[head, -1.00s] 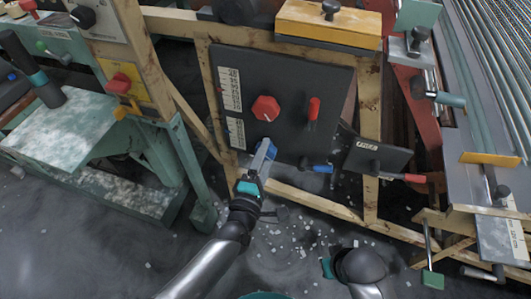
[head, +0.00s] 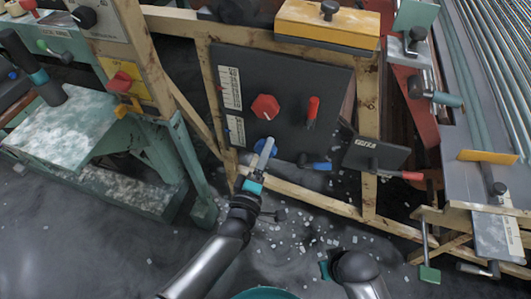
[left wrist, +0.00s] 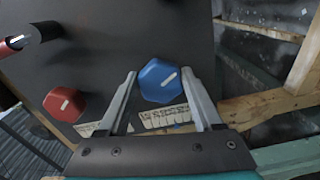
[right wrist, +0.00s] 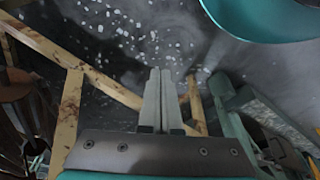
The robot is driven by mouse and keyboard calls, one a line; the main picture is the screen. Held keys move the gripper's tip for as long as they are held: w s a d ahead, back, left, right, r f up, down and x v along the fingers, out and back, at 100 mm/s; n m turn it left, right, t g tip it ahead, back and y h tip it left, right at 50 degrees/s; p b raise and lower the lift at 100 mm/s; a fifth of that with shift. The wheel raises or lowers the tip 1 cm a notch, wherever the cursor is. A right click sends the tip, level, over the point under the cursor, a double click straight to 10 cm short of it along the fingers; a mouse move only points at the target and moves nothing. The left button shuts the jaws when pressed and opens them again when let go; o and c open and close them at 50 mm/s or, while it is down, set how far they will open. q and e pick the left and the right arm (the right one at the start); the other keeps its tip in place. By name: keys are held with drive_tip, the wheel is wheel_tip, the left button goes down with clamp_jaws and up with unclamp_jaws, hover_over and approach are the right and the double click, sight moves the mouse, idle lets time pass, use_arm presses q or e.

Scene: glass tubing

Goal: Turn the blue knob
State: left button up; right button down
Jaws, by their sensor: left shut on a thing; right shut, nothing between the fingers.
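The blue knob (left wrist: 161,80) is a hexagonal knob with a white line mark, on the dark panel (head: 290,75). In the head view the knob (head: 272,148) sits low on the panel, partly hidden by my left gripper. My left gripper (head: 266,148) is shut on the knob.
A red hexagonal knob (head: 265,107) is above the blue one, with a red-handled lever (head: 313,110) to its right. A blue-handled lever (head: 317,166) and a small dark plate (head: 374,154) are at lower right. Yellow frame bars (head: 310,200) run below. White bits litter the floor.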

use_arm(q)
drive_tip(key=o, duration=1.4)
use_arm(e)
drive_tip(key=shift+r, duration=0.1)
use_arm(q)
drive_tip(key=p+v, duration=0.3)
drive_tip(key=v, duration=1.2)
drive_tip(key=shift+s+p, duration=0.15)
drive_tip(key=shift+p, duration=0.2)
use_arm(e)
drive_tip(key=s+d+f, duration=0.2)
drive_tip(key=s+f, duration=0.2)
drive_tip(key=f, duration=0.2)
drive_tip(key=shift+d+f, duration=0.25)
drive_tip(key=shift+f, duration=0.15)
